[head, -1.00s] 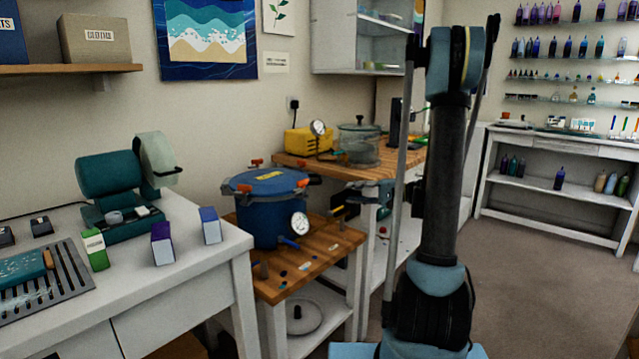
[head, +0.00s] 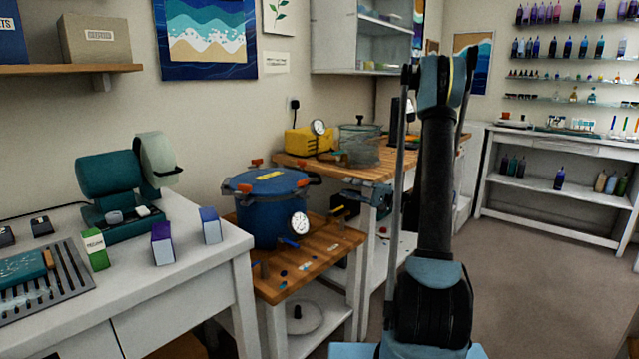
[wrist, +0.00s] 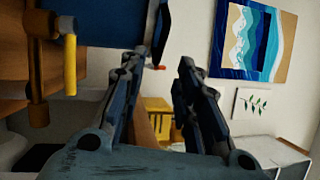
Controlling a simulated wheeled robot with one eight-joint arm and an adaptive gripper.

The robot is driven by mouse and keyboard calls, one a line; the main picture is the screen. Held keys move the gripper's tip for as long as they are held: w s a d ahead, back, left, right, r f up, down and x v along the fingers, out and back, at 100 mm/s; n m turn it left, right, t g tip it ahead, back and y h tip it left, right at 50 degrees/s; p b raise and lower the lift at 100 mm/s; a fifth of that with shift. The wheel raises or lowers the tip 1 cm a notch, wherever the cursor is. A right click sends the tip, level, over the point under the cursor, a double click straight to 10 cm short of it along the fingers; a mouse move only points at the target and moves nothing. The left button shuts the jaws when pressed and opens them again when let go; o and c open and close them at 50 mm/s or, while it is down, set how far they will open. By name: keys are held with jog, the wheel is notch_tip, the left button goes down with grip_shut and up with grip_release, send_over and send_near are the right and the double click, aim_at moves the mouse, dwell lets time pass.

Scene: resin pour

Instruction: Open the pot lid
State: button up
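The blue pot (head: 262,222) stands on a low wooden-topped stand, with its lid (head: 268,183) on top and orange-red clamps around the rim. A round white gauge (head: 299,223) and a blue lever are on its front. My gripper (head: 350,205) is to the right of the pot at about the height of its upper body, partly hidden by my arm. In the wrist view my gripper (wrist: 163,68) is open with nothing between its fingers. A dark blue surface, seemingly the pot (wrist: 105,22), fills the upper left there, close to the left finger.
A brass-coloured fitting with a yellow handle (wrist: 70,65) shows at the wrist view's left. Behind are a yellow device (head: 305,141) and a clear glass vessel (head: 359,147) on a wooden counter (head: 395,151).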

aim_at(319, 178)
jog(key=x, duration=1.2)
jog(key=shift+f, duration=0.1)
grip_shut()
